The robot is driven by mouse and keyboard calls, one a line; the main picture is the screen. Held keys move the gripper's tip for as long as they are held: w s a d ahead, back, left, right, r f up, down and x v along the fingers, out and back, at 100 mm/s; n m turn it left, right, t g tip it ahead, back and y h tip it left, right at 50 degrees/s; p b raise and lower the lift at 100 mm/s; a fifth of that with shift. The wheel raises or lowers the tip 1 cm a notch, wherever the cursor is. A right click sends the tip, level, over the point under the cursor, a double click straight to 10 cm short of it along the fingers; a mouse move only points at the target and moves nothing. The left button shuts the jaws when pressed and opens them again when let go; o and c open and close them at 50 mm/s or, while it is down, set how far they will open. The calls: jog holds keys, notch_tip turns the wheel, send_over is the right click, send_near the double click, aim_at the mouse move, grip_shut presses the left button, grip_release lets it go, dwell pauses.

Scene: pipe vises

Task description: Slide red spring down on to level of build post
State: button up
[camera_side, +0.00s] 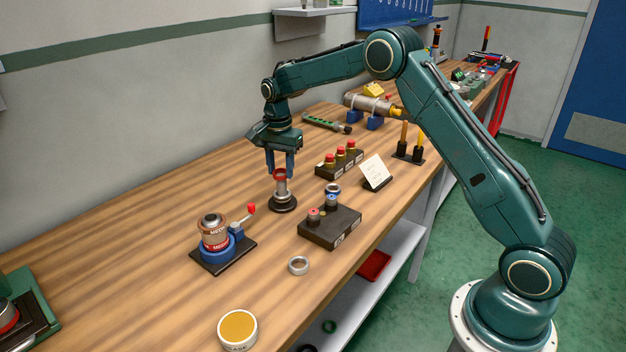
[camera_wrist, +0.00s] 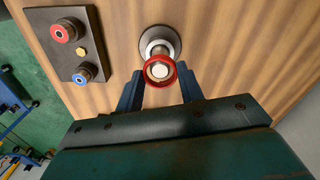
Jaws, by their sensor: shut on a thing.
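The red spring (camera_side: 280,174) looks like a short red ring. It sits around the upper end of the metal build post (camera_side: 281,187), which stands upright on a round black base (camera_side: 284,205). In the wrist view the red spring (camera_wrist: 161,84) encircles the post's bright top (camera_wrist: 159,70), with a pale collar (camera_wrist: 157,43) beyond it. My gripper (camera_side: 281,170) points straight down over the post and is shut on the red spring, one blue finger on each side. In the wrist view my gripper (camera_wrist: 160,80) shows the same hold. The spring's far underside is hidden.
A dark block (camera_side: 330,228) with red and blue topped parts stands close by at the right. A blue vise (camera_side: 222,250) holding a can is at the front left. A rack with red caps (camera_side: 340,160) stands behind. Bare bench lies to the left.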

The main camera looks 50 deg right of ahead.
aim_at(281, 175)
jog(key=shift+f, duration=2.5)
dwell(0.3)
jog(key=o, duration=1)
jog(key=shift+r, duration=0.1)
jog(key=shift+r, duration=6.85)
